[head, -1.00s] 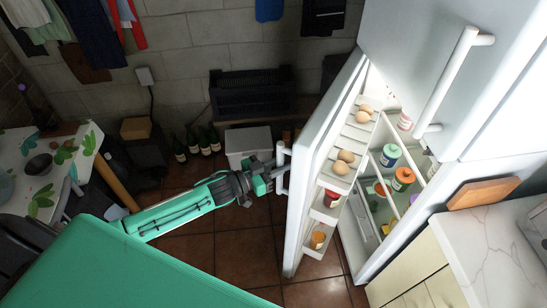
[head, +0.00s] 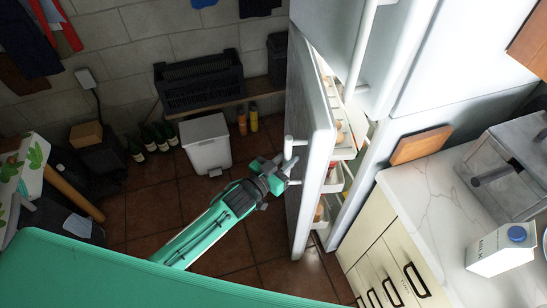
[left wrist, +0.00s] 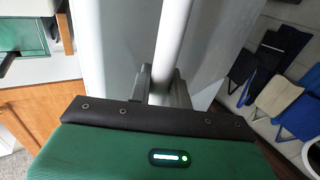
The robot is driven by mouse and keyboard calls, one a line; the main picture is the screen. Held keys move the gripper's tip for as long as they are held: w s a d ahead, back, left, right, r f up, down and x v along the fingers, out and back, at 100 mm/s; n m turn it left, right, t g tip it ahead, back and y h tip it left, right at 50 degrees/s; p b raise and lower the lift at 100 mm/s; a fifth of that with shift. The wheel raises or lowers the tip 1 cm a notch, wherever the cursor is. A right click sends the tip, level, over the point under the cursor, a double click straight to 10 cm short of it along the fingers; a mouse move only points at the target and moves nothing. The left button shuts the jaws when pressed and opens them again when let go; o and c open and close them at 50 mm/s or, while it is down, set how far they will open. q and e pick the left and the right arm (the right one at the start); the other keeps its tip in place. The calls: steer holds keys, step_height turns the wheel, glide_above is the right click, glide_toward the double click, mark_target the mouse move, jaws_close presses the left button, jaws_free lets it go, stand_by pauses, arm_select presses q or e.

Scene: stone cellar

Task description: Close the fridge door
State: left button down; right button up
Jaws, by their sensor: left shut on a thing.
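The lower fridge door (head: 308,150) stands partly open, with a narrow gap to the fridge body (head: 347,200). Its inner shelves show only in part through the gap. My left gripper (head: 287,170) is shut on the door's white vertical handle (head: 289,150). In the left wrist view the handle (left wrist: 173,40) runs up from between the fingers (left wrist: 160,88), with the door face (left wrist: 120,45) behind it. My right gripper is not in view.
A counter (head: 425,180) with a milk carton (head: 502,250) and a metal appliance (head: 510,165) stands right of the fridge. A white bin (head: 206,145), several bottles (head: 150,138) and a black crate (head: 200,80) stand left of the door. Tiled floor (head: 140,210) is clear around my arm.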

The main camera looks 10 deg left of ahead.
mark_target(334, 156)
arm_select(q)
steer(key=shift+y, duration=0.3)
steer(key=w+d, duration=0.1)
steer(key=d, duration=0.3)
steer(key=w+d+b, duration=0.1)
steer(key=d, duration=0.3)
steer(key=w+d+b, duration=0.1)
steer(key=d, duration=0.3)
steer(key=shift+w+d, duration=0.2)
steer(key=shift+d, duration=0.1)
steer(key=shift+r+b, duration=0.15)
steer(key=shift+b, duration=0.15)
steer(key=shift+d+r+t, duration=0.1)
steer(key=shift+t, duration=0.2)
steer(key=c, duration=1.5)
jaws_free()
steer(key=shift+d, duration=0.1)
steer(key=shift+o, duration=0.9)
steer(key=shift+d, duration=0.1)
steer(key=shift+f, duration=0.2)
steer(key=shift+f, duration=0.1)
